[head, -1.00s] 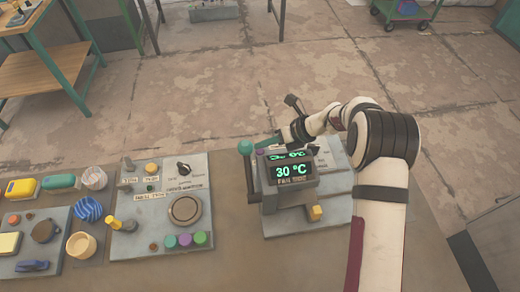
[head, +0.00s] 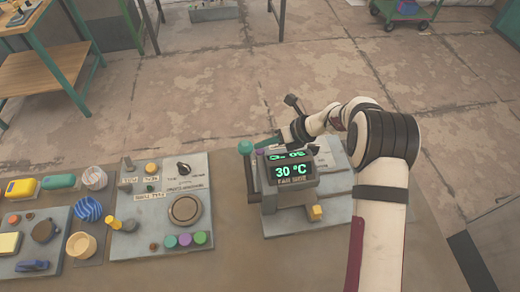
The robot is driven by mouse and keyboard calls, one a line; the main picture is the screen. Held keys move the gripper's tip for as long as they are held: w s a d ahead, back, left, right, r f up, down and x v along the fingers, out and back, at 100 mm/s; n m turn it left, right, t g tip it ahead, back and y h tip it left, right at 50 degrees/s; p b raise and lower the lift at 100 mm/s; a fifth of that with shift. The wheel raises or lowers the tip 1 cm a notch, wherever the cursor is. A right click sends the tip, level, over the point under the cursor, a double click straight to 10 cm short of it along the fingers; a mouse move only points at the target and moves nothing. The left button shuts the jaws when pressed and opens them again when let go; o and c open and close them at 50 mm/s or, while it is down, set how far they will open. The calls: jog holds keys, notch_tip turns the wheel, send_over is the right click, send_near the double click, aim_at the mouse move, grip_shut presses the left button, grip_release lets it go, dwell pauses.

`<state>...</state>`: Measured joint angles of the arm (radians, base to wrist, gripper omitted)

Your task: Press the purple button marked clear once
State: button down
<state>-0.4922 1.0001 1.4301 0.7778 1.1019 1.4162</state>
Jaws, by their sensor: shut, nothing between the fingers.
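My gripper (head: 266,144) is in the head view behind the display box, its fingers shut and pointing left. A small purple button (head: 260,153) shows just below its fingertips, beside the teal ball knob (head: 245,147). I cannot tell whether the fingertips touch the button. A second purple button (head: 185,240) stands in the front row of the flat grey panel (head: 150,225), between a teal and a green button, away from my gripper. The labels by both purple buttons are too small or hidden to read.
The display box (head: 293,188) reads 30 °C and stands on a grey base with a yellow button (head: 316,212). The panel at left carries a round dial (head: 185,209) and a yellow lever. Cups and blocks lie farther left. Bare table lies in front.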

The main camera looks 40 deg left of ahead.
aim_at(264, 153)
jog(key=shift+f, duration=0.15)
dwell(0.3)
jog(key=shift+f, duration=0.3)
jog(key=shift+f, duration=0.4)
dwell(0.4)
jog(key=shift+r, duration=0.8)
jog(key=shift+r, duration=0.15)
jog(key=shift+r, duration=2.4)
